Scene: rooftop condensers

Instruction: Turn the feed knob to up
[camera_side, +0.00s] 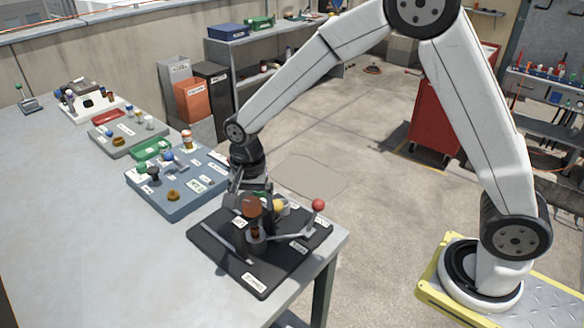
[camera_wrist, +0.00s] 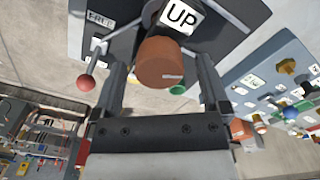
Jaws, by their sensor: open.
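The feed knob appears to be the orange-brown round knob (camera_side: 251,206) on the black panel (camera_side: 262,283) at the near table corner. My gripper (camera_side: 246,197) is over the panel, close to the knob. In the wrist view my gripper (camera_wrist: 160,82) is open, with one finger on each side of the knob; I cannot tell whether either finger touches it. The label naming the knob is not readable.
A lever with a red ball (camera_side: 318,205) rises at the panel's right, and a yellow knob (camera_side: 279,206) sits behind the orange-brown one. A blue-grey panel (camera_side: 172,207) with several knobs lies to the left. The table's near left part is clear.

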